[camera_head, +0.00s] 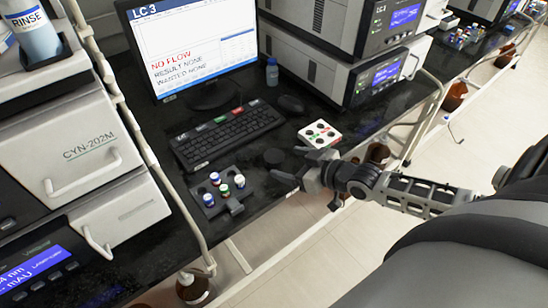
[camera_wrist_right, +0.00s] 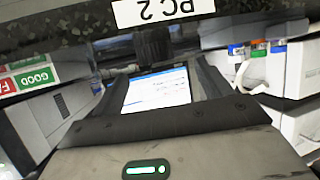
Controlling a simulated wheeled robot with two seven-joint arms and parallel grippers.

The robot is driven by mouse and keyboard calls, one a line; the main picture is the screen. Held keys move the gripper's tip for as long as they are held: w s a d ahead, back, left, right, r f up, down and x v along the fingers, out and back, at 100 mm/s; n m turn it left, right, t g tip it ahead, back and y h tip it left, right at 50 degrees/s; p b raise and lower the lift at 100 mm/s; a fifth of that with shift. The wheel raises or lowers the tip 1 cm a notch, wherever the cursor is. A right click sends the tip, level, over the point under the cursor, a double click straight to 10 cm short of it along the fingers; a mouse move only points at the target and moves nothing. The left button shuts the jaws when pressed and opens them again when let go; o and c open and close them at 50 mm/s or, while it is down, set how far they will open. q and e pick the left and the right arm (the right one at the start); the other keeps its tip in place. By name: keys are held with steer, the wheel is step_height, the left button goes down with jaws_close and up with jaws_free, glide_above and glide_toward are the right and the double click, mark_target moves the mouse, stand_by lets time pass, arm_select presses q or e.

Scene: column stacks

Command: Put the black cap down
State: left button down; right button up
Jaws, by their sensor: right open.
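The black cap (camera_head: 273,156) is a dark round piece on the black bench top, between the vial rack and the white pad, and looks upright. My right gripper (camera_head: 286,166) is open, with its fingers at the front edge of the bench pointing at the cap. In the right wrist view a dark cylinder, apparently the cap (camera_wrist_right: 153,45), shows beyond and between the spread fingers of my right gripper (camera_wrist_right: 160,65). Whether the fingers touch it I cannot tell. My left gripper is not in view.
A dark rack (camera_head: 222,194) with several capped vials stands left of the cap. A white pad (camera_head: 319,134) with dark round spots lies to the right. The keyboard (camera_head: 228,133), mouse (camera_head: 291,104) and monitor (camera_head: 190,45) are behind. A white rail runs below the bench's front edge.

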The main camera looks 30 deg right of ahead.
mark_target(279, 159)
steer(key=x, duration=0.4)
steer(key=shift+w+d+f+b, duration=0.2)
steer(key=shift+w+f+b, duration=0.1)
steer(key=shift+w+b, duration=0.1)
steer(key=c, duration=1.1)
